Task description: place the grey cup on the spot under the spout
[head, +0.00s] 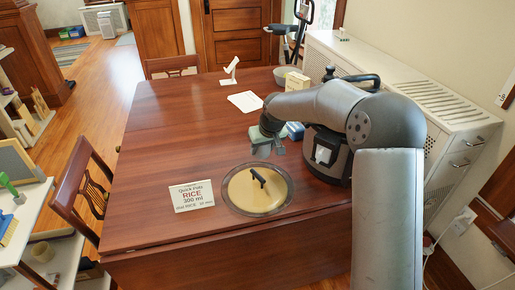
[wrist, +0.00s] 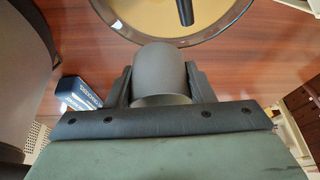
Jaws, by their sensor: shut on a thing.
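The grey cup (wrist: 160,72) is between the two fingers of my gripper (wrist: 158,84) in the wrist view, with a finger against each side. In the head view my gripper (head: 265,142) hangs above the table, behind the round lidded pan and left of the dark round appliance (head: 328,165). The cup (head: 263,151) shows only small and dark there. The dark appliance has a pale panel on its front. I cannot clearly make out a spout or the spot under it; my arm hides part of the appliance.
The table's left half (head: 155,140) is clear.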

